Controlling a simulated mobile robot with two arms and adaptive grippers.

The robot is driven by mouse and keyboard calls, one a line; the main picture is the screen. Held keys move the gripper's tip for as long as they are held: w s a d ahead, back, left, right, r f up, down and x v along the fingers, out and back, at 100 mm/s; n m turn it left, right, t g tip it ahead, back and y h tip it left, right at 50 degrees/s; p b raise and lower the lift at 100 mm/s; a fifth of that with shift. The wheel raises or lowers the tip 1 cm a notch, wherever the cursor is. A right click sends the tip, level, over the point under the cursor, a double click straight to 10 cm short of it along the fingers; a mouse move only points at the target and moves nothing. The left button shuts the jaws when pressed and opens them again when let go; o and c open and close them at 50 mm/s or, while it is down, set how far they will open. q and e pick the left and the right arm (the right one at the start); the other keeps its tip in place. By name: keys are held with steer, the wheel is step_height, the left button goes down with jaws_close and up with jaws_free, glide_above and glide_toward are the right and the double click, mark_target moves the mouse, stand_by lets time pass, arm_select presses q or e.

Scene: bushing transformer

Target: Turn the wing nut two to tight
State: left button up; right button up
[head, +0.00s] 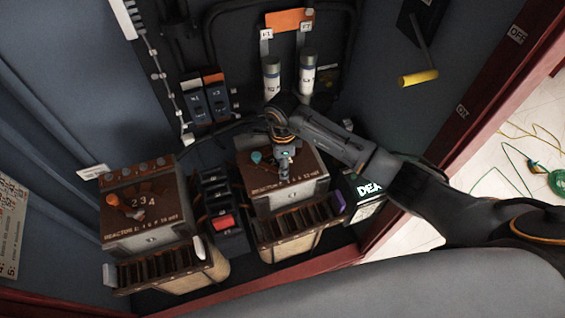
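Two brown-topped reactor boxes stand in the cabinet. The left reactor (150,240) has the digits 2, 3 and 4 on its top and an orange, wing-shaped piece (113,200) beside them. The right reactor (312,185) has a teal, knob-like piece (256,157) on its top. I cannot tell for sure which piece is wing nut two. My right gripper (284,174) points down over the right reactor's top, just right of the teal piece. Its fingers are too small to tell open from shut, and the arm hides part of that top. My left gripper is out of view.
A black block with a red switch (223,222) stands between the reactors. Behind are two grey cylinders (307,75) and breakers (206,97). A yellow-handled lever (418,77) is on the right wall. The red cabinet frame (480,110) edges the right side.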

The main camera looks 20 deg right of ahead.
steer(key=shift+m, duration=0.3)
steer(key=m+b, duration=0.1)
steer(key=m, duration=0.2)
steer(key=shift+b, duration=0.3)
steer(key=m+b, duration=0.1)
steer(key=m, duration=0.3)
steer(key=m+b, duration=0.1)
steer(key=m, duration=0.3)
steer(key=shift+m, duration=0.4)
steer(key=shift+m+b, duration=0.5)
steer(key=shift+m, duration=1)
steer(key=o, duration=1.2)
steer(key=shift+c, duration=0.2)
